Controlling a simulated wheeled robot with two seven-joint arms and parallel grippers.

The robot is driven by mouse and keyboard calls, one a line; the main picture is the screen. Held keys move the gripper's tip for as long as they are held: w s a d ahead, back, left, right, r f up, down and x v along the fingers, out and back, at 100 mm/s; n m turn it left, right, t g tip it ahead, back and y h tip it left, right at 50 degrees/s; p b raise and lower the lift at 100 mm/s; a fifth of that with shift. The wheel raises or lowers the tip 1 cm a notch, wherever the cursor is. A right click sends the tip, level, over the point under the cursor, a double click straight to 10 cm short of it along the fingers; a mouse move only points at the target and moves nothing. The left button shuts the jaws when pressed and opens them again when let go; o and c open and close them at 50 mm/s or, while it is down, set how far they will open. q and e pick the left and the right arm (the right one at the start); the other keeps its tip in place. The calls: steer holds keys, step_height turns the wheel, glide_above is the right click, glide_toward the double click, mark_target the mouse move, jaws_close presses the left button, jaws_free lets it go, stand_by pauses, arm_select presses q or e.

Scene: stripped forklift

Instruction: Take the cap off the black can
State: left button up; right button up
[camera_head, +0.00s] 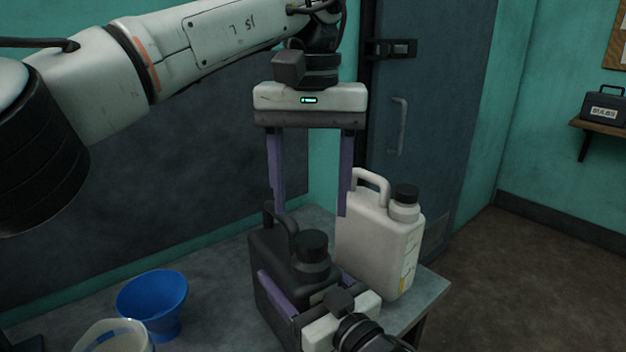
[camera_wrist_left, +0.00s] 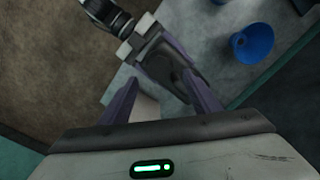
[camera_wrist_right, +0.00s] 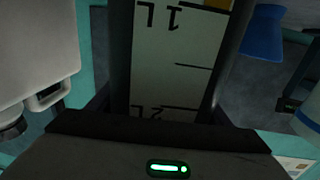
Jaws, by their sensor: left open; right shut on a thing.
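The black can (camera_head: 268,252) stands upright on the table, with a handle at its top left. Its black cap (camera_head: 312,246) sits on the neck at the top right. In the right wrist view the can's pale scale label (camera_wrist_right: 175,60) fills the space between the fingers. My left gripper (camera_head: 312,200) is open and empty, pointing down above the can.
A white can (camera_head: 378,240) with a black cap stands close behind the black can at the right. A blue funnel (camera_head: 152,300) and a pale container (camera_head: 113,338) stand at the left on the table (camera_head: 215,262). The table's right edge is near the white can.

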mark_target(311, 238)
arm_select(q)
steer(key=shift+f, duration=3.1)
